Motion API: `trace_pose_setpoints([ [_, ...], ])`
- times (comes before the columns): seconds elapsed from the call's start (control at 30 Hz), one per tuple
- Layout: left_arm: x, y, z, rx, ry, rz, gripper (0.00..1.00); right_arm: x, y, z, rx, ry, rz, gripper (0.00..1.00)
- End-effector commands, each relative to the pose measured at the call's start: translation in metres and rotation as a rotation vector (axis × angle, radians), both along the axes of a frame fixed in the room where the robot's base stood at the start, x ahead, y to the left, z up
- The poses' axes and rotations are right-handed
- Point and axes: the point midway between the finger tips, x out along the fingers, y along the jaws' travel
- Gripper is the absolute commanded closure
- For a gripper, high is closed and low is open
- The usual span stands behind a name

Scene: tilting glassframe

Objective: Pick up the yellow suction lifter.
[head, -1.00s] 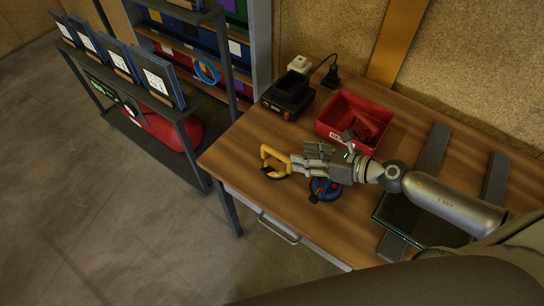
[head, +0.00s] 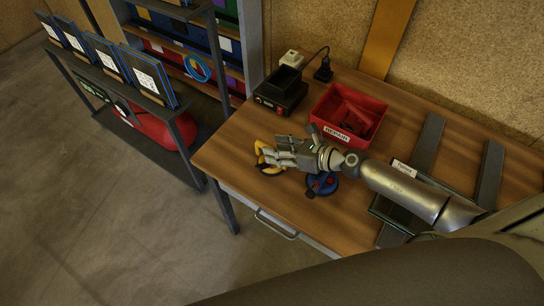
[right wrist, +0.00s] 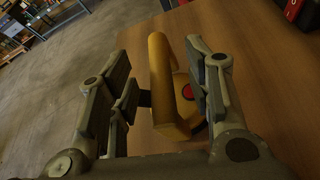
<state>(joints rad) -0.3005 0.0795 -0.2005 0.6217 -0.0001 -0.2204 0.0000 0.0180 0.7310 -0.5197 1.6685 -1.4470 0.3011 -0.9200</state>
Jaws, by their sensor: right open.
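The yellow suction lifter (head: 262,157) stands on the wooden table near its left front edge, partly hidden by my right gripper (head: 274,154). In the right wrist view the lifter's yellow handle (right wrist: 163,85) rises between the two open fingers of my right gripper (right wrist: 165,85), with a red button on its base behind. The left finger looks close to the handle; I cannot tell whether it touches. My left gripper is not in view.
A blue round suction lifter (head: 321,185) sits under my right wrist. A red REPAIR bin (head: 349,113) and a black device (head: 281,90) stand behind. Dark rails (head: 428,143) lie at the right. A rack with panels (head: 150,77) stands left of the table.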

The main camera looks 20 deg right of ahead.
Motion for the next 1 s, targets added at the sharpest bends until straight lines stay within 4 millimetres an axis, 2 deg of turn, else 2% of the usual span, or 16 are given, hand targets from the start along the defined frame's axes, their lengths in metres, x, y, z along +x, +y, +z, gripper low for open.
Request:
trace_pose_setpoints([
  [0.3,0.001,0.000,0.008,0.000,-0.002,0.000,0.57,0.026,0.022,-0.013,0.003,0.000,-0.002,0.54],
  [0.6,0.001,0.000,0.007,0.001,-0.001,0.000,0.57,0.027,0.024,-0.015,0.001,0.001,0.001,0.55],
  [0.93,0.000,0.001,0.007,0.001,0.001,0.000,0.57,0.027,0.024,-0.015,0.001,0.001,0.000,0.97],
  [1.0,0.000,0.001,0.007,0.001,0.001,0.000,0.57,0.027,0.024,-0.015,0.001,0.001,0.000,1.00],
])
